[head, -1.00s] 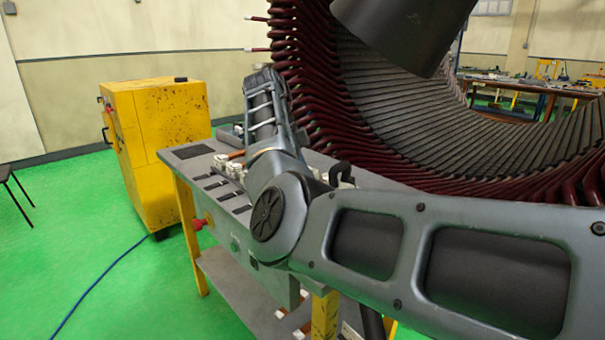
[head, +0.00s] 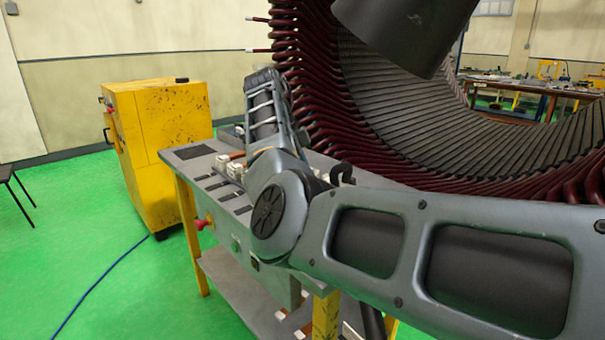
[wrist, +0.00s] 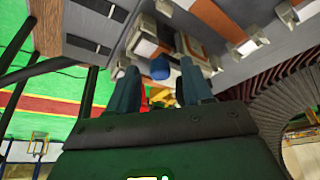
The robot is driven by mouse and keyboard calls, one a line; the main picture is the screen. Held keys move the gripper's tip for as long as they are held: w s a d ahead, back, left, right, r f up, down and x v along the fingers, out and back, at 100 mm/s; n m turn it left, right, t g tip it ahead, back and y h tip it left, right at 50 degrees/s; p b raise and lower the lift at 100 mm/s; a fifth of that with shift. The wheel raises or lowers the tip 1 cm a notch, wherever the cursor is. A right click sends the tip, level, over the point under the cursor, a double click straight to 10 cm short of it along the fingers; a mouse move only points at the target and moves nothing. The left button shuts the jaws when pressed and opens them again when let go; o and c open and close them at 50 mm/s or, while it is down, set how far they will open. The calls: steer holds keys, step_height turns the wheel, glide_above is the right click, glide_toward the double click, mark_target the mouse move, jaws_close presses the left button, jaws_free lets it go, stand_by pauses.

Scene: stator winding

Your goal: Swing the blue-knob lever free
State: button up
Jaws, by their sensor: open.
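The blue knob (wrist: 160,69) of the lever shows in the wrist view, just beyond and between the fingertips of my gripper (wrist: 161,80). My gripper is open, with one finger on each side of the knob, and nothing is held. I cannot tell whether the fingers touch the lever. The lever's arm is mostly hidden behind the knob, near a pale clamp block (wrist: 150,42). In the head view my own arm hides the gripper and the knob.
The grey workbench (head: 190,152) carries pale clamp blocks (head: 232,166) and dark slots. The big stator with dark red coils (head: 310,95) stands close on the right. A yellow cabinet (head: 165,120) stands behind left. A blue cable (head: 100,285) lies on the green floor.

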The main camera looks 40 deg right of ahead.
steer(key=v, duration=0.7)
steer(key=shift+r+p, duration=0.25)
steer(key=shift+p, duration=0.2)
steer(key=shift+w+a, duration=0.1)
